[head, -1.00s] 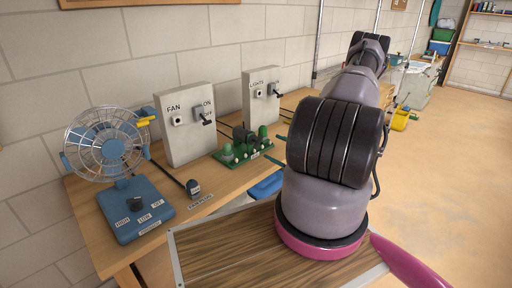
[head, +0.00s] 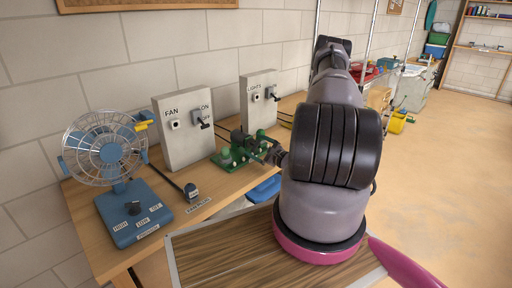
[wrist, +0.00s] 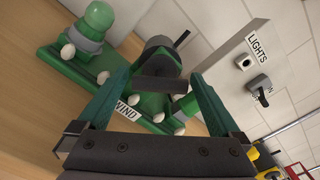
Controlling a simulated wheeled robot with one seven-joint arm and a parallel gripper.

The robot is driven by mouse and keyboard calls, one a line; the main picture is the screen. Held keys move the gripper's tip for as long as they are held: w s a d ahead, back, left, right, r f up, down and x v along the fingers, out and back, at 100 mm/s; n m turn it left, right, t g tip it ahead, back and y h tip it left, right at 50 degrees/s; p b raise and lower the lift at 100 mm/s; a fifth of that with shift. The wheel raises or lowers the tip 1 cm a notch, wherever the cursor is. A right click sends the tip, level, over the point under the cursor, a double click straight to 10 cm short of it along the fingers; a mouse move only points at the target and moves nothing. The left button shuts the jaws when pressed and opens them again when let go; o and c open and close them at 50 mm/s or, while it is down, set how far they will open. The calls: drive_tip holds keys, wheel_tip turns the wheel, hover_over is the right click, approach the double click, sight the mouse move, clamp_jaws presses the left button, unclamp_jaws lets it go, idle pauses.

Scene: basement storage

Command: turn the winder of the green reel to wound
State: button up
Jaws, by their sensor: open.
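The green reel (head: 240,150) stands on the bench between the fan and lights boxes. It has a green base, a dark drum and green posts. In the wrist view its drum (wrist: 160,57) and a label reading WIND (wrist: 124,113) show close up. A thin dark rod (wrist: 182,37) sticks out beyond the drum. A dark flat bar (wrist: 158,91) lies across between my fingers; I cannot tell whether it is the winder. My gripper (wrist: 158,82) is open, its green fingers either side of the bar, with no clear grip on anything. In the head view my forearm partly hides the gripper.
The FAN box (head: 184,132) and LIGHTS box (head: 260,99) with levers stand behind the reel. A blue fan (head: 118,180) stands at the left, with a small dark knob on a rod (head: 190,191) beside it. Open floor (head: 440,190) lies to the right.

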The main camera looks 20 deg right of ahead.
drive_tip(key=c, duration=1.3)
